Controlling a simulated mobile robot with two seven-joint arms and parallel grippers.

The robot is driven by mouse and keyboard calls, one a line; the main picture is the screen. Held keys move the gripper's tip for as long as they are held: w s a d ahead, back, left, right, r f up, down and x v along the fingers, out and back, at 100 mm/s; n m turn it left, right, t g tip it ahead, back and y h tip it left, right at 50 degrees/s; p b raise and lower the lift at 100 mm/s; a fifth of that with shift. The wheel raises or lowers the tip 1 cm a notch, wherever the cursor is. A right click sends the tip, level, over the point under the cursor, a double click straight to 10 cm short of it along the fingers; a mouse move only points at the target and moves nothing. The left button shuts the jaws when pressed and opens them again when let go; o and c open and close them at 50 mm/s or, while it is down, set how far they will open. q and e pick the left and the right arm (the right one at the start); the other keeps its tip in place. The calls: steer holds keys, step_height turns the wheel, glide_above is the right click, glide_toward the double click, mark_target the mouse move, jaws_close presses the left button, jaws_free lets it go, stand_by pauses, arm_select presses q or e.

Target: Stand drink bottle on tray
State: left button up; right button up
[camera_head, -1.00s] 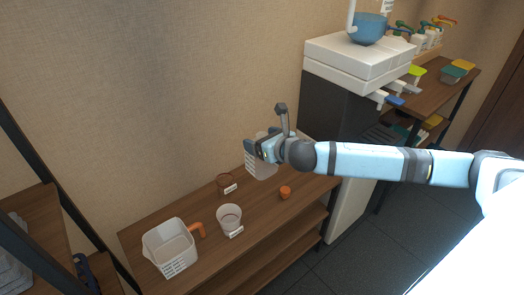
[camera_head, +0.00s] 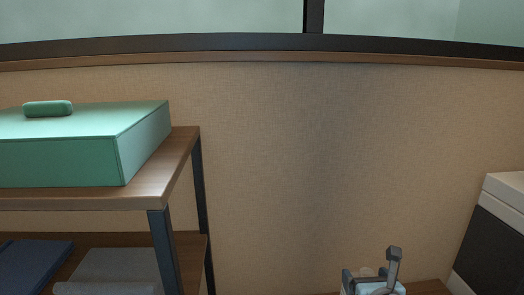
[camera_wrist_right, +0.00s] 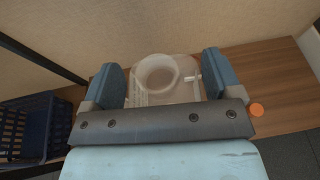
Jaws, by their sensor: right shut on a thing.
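My right gripper (camera_wrist_right: 161,68) is shut on a clear, see-through bottle (camera_wrist_right: 158,80) with a round open mouth, held between its two blue-grey fingers over a wooden shelf top. In the head view my right gripper (camera_head: 368,276) shows only at the bottom edge, with a bit of clear material by it, so what it holds is mostly hidden there. I cannot make out a tray for certain in either view. My left gripper is not in view.
A small orange cap (camera_wrist_right: 256,110) lies on the wooden shelf top (camera_wrist_right: 272,75). A dark blue basket (camera_wrist_right: 35,125) is at the left. A green lidded box (camera_head: 60,160) stands on a shelf unit (camera_head: 180,160). A white-topped cabinet (camera_head: 505,190) stands at right.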

steer(key=s+r+p, duration=0.1)
steer(key=r+p, duration=0.2)
steer(key=p, duration=0.1)
steer(key=s+r+p, duration=0.1)
steer(key=r+p, duration=0.1)
steer(key=shift+s+r, duration=0.3)
arm_select(q)
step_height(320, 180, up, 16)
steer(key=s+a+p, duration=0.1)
steer(key=p, duration=1.5)
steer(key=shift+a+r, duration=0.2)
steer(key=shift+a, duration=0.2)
arm_select(e)
steer(key=s+r, duration=0.4)
steer(key=r, duration=0.2)
steer(key=s+r, duration=0.3)
steer(key=r, duration=0.4)
steer(key=shift+s+r, duration=0.3)
steer(key=shift+s, duration=0.05)
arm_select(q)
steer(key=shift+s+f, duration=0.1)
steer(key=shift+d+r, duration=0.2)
arm_select(e)
steer(key=shift+d, duration=0.1)
steer(key=shift+f, duration=0.15)
